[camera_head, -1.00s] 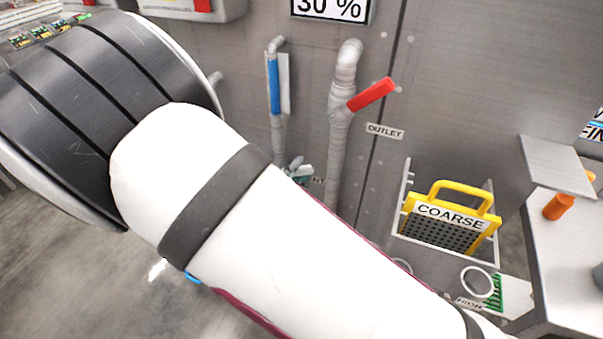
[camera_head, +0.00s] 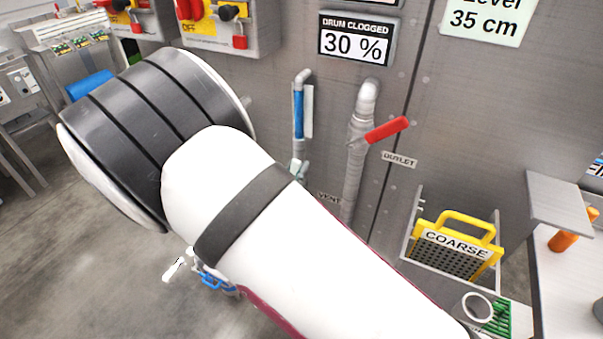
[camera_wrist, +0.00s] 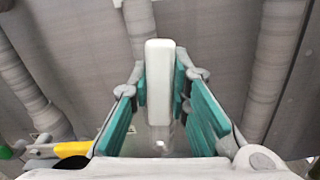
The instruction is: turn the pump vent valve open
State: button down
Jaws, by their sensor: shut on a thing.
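In the wrist view, a pale grey-white bar-shaped handle (camera_wrist: 160,85) stands upright between the teal pads of my gripper (camera_wrist: 161,76). The pads are closed on its two sides. A grey pipe (camera_wrist: 140,28) runs behind it. Small grey-teal parts of my gripper (camera_head: 300,170) show by that pipe. My white arm hides the rest of the gripper, and I cannot make out the valve body.
A thicker grey pipe (camera_head: 354,165) with a red lever (camera_head: 386,129) stands just right, by the OUTLET label (camera_head: 399,159). A yellow COARSE screen (camera_head: 454,246) sits in a rack further right. Switch boxes (camera_head: 227,28) are at upper left. Open floor (camera_head: 75,235) lies at left.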

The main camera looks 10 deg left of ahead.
jog(key=shift+w+a+n, duration=0.2)
jog(key=shift+a+n, duration=0.45)
jog(key=shift+n, duration=0.25)
jog(key=shift+a, duration=0.1)
jog(key=c, duration=1.5)
grip_release()
jog(key=v, duration=1.2)
